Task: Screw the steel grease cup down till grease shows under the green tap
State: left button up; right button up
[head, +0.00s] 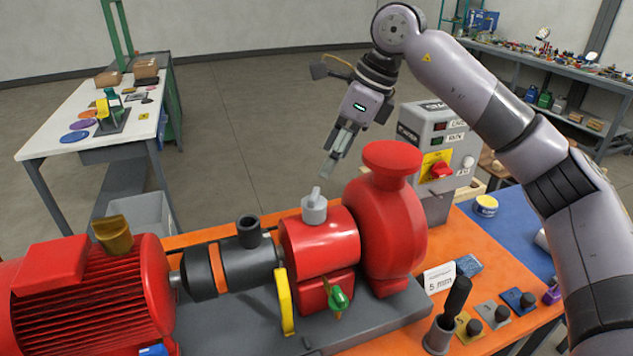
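The steel grease cup (314,212), grey with an upright tab on top, stands on the red bearing housing (320,243). The green tap (338,299) is low on the housing's front. A small brownish bit shows by the tap; I cannot tell whether it is grease or a fitting. My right gripper (330,170) points down, above and a little right of the cup, clear of it. Its fingers look close together with nothing visible between them; their opening is unclear. My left gripper is not in view.
A red pump casing (392,225) rises just right of the cup. A yellow lever (285,300) and dark coupling (240,260) lie left. A grey control box (437,140) stands behind. A 5 mm card (439,278), dark-handled tool (457,298) and knobbed blocks (493,315) occupy the right front.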

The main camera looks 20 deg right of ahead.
aim_at(314, 192)
jog(key=p+x, duration=0.1)
jog(key=x, duration=0.6)
jog(key=shift+a, duration=0.1)
jog(key=shift+w+a+f, duration=0.15)
jog(key=shift+f, duration=0.3)
jog(key=c, duration=1.1)
jog(key=shift+c, duration=0.2)
